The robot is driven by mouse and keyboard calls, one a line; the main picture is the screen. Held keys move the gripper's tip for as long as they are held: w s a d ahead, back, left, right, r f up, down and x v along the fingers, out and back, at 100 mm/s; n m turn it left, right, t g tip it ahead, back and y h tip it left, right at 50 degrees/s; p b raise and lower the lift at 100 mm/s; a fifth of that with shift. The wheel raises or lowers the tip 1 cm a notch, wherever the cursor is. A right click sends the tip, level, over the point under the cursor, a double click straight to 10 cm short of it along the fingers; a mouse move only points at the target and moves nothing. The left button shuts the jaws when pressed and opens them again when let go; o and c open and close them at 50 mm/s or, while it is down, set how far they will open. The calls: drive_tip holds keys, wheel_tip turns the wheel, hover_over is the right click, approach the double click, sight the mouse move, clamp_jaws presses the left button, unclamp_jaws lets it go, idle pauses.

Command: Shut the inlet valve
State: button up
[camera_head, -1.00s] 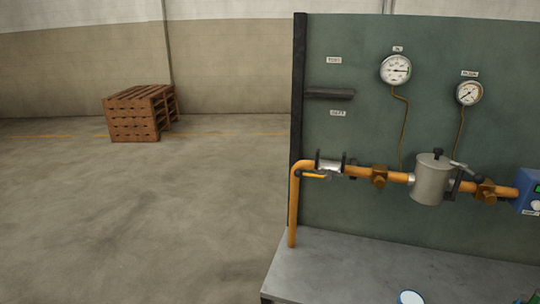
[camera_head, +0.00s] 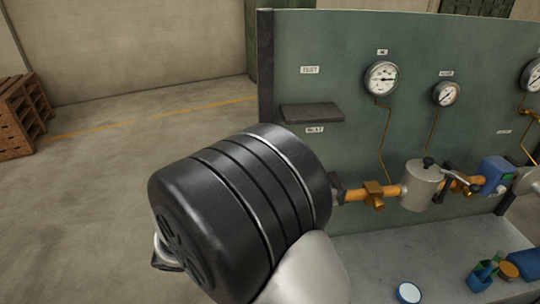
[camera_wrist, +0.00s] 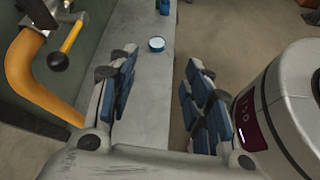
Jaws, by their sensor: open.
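The inlet valve's yellow lever (camera_wrist: 71,38) shows at the upper left of the wrist view. It slants beside the orange pipe elbow (camera_wrist: 25,62) and ends in a black ball knob (camera_wrist: 58,62). My gripper (camera_wrist: 161,62) is open and empty, with blue-padded fingers. In the wrist picture the lever lies to the left of both fingers, apart from them. In the head view my arm covers the lever and the left pipe end. The orange pipe (camera_head: 354,195) emerges to the right of my arm.
The green panel (camera_head: 345,50) carries gauges (camera_head: 381,78) and a small dark shelf (camera_head: 311,113). A grey filter pot (camera_head: 421,186) sits on the pipe. The bench (camera_head: 375,265) holds a white-topped round tin (camera_head: 408,292) and blue and green items at right. A pallet stack (camera_head: 20,115) stands far left.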

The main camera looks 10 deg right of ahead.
drive_tip(key=w+a+f+n+t+h+p, duration=0.3)
drive_tip(key=w+a+n+t+p, duration=0.15)
drive_tip(key=a+n+t, duration=0.55)
drive_tip(key=shift+g, duration=0.5)
drive_tip(key=x, duration=1)
drive_tip(key=f+p+x, duration=0.1)
drive_tip(key=x, duration=0.5)
drive_tip(key=shift+w+a, duration=0.2)
drive_tip(key=shift+w, duration=0.1)
clamp_jaws()
